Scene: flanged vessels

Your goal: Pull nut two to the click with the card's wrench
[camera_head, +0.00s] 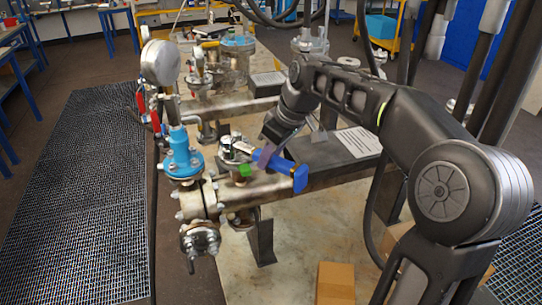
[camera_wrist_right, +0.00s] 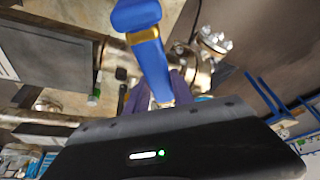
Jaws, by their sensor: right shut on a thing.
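The wrench (camera_head: 284,164) has a blue handle, and its metal head end reaches left to the top flange (camera_head: 233,150) on the near pipe. My right gripper (camera_head: 267,153) is shut on the wrench. In the right wrist view the blue wrench (camera_wrist_right: 152,58) with its gold band rises between the purple fingers of my right gripper (camera_wrist_right: 155,92). Whether the head is seated on a nut is too small to tell, and I cannot tell which nut is nut two. A white printed card (camera_head: 358,142) lies on a dark plate to the right. My left gripper is not in view.
A blue valve body (camera_head: 181,155) and a round gauge (camera_head: 160,62) stand left of the flange. A small green piece (camera_head: 245,170) sits just below the wrench. A brown box (camera_head: 336,283) stands at the front. Grated floor (camera_head: 85,200) lies at the left.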

